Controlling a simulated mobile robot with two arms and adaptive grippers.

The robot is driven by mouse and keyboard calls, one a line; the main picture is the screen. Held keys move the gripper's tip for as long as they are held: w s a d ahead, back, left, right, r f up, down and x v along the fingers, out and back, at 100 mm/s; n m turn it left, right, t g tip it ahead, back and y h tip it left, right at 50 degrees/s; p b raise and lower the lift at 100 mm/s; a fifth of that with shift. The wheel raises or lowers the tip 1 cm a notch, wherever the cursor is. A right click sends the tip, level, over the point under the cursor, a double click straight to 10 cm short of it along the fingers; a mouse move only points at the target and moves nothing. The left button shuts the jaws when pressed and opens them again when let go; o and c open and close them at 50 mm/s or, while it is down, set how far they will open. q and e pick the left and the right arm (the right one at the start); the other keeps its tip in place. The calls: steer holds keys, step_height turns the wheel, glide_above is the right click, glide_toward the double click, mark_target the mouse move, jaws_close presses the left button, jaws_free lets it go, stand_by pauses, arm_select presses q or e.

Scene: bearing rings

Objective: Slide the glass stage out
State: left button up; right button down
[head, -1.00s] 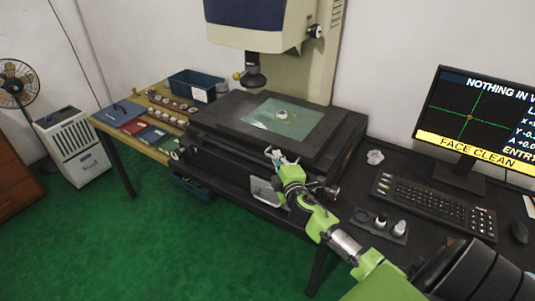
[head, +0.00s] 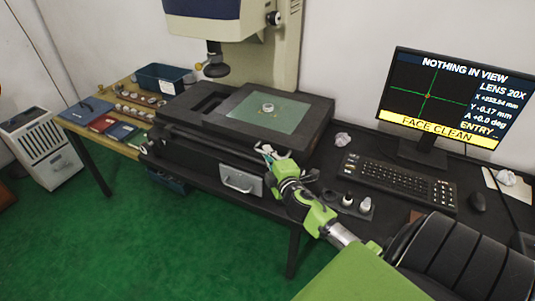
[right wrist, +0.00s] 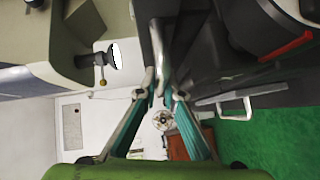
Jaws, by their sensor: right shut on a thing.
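The glass stage (head: 287,117) is a pale green glass plate in a dark frame on the measuring machine's black bed. A small metal ring (head: 268,107) lies on the glass. The stage sits right of the lens (head: 215,66), and a dark recess (head: 207,102) shows in the bed to its left. My right gripper (head: 266,151) is at the stage's front edge, below the glass. In the right wrist view its fingers (right wrist: 160,91) close on a grey handle (right wrist: 159,62); the exact contact is partly hidden. My left gripper is out of view.
A monitor (head: 440,98) reads "NOTHING IN VIEW" and "FACE CLEAN". A keyboard (head: 398,183) and a small holder (head: 346,203) are on the desk at right. A side table at left holds a blue bin (head: 164,78) and several rings. A drawer (head: 241,181) is below the bed.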

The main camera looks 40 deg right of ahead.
steer(key=c, duration=2.3)
jaws_free()
steer(key=shift+f, duration=0.15)
steer(key=shift+o, duration=0.8)
steer(key=shift+s+d, duration=0.1)
steer(key=shift+s, duration=0.05)
steer(key=v, duration=1.2)
